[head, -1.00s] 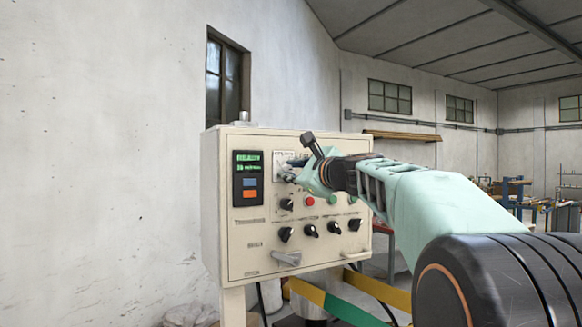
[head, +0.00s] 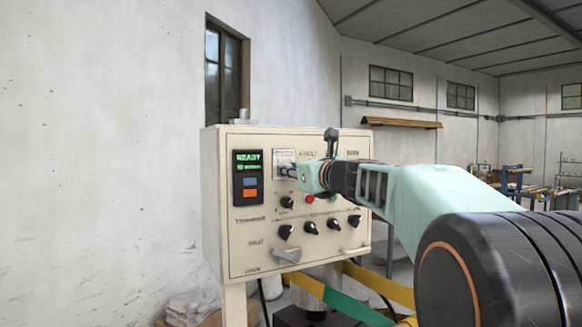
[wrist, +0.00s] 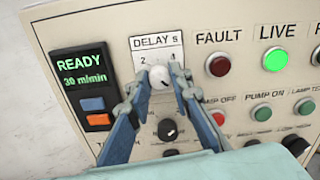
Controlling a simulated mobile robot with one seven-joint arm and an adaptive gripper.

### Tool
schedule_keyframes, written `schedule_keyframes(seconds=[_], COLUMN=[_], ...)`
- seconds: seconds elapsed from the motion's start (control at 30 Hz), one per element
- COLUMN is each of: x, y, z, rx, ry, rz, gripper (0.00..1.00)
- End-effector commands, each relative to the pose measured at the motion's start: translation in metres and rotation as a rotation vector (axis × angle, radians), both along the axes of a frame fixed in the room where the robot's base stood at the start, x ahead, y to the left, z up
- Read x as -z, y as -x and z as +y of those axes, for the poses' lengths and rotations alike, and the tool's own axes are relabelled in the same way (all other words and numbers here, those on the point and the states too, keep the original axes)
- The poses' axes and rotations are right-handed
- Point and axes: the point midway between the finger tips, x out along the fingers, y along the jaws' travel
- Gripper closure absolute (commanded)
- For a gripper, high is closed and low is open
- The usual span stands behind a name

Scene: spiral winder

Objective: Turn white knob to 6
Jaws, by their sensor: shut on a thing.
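The white knob (wrist: 159,77) sits below the DELAY s label on the control panel. The numbers 2 and 4 show on its white plate (wrist: 151,48); the rest of the scale is hidden by the knob and fingers. A small dark mark shows on the knob's lower right, but I cannot tell which number it points to. My gripper (head: 289,171) reaches the panel from the right in the head view. Its two fingers are shut on the knob, one on each side, in the wrist view.
The display (wrist: 82,72) reads READY and 30 m/min, with a blue and an orange button below. The red FAULT lamp (wrist: 218,64) and lit green LIVE lamp (wrist: 275,60) are to the right.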

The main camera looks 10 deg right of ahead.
Motion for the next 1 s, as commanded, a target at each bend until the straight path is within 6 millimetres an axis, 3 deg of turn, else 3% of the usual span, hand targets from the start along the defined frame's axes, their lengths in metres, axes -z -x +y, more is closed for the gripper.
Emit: schedule_keyframes(seconds=[0.6,0.63,0.77,1.0], x=[0.0006,0.0006,0.0005,0.0002], y=[-0.0001,-0.0001,0.0,0.0001], z=[-0.0002,-0.0002,-0.0001,-0.0001], rx=[0.0,0.0,0.0,0.0], ry=[-0.038,-0.038,-0.038,-0.037], rz=[0.013,0.013,0.012,0.012], gripper=[1.0,0.77,0.63,0.63])
